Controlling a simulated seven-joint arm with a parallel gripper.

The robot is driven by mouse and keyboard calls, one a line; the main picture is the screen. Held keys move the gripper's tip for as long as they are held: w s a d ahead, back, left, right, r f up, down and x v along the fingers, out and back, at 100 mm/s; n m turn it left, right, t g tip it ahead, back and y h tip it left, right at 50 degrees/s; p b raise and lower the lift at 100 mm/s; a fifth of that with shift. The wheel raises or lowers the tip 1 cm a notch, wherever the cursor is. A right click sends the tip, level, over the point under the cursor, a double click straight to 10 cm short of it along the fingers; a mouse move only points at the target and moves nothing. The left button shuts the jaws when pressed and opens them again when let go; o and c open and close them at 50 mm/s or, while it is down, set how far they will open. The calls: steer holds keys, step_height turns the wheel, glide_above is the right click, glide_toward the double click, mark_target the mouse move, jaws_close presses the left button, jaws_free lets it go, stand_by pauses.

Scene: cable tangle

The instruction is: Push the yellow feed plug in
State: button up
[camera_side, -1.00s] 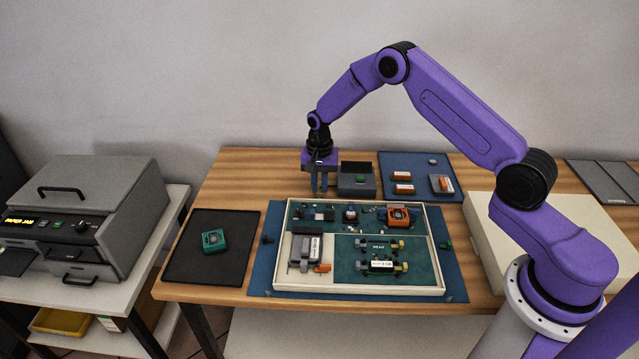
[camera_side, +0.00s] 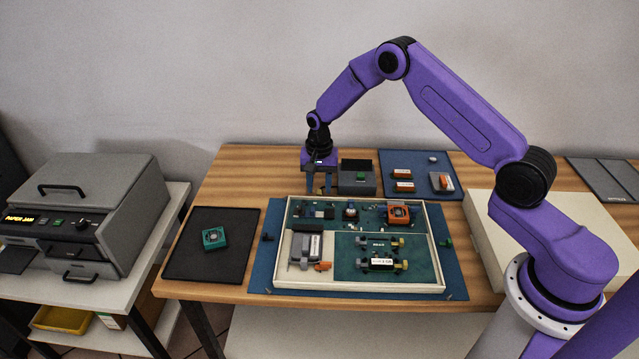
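My gripper (camera_side: 319,190) hangs pointing down over the back edge of the white-rimmed tray (camera_side: 437,235). Its two fingers are spread, with nothing seen between them. In the tray's right front compartment lie two small units with yellowish ends: a rear one (camera_side: 380,243) and a front one with a white label (camera_side: 381,263). A yellowish end piece (camera_side: 402,266) shows at the right of the front unit. The parts are too small to tell which is the yellow feed plug, or how far in it sits. The gripper is well behind and left of them.
An orange fan-like unit (camera_side: 398,214) and a grey box (camera_side: 305,246) with an orange piece sit in the tray. A grey box (camera_side: 356,180) stands close right of my gripper. A black mat (camera_side: 185,255) holds a teal part (camera_side: 214,238). A blue mat (camera_side: 420,163) holds several small parts.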

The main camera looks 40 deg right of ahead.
steer(key=shift+r, duration=3)
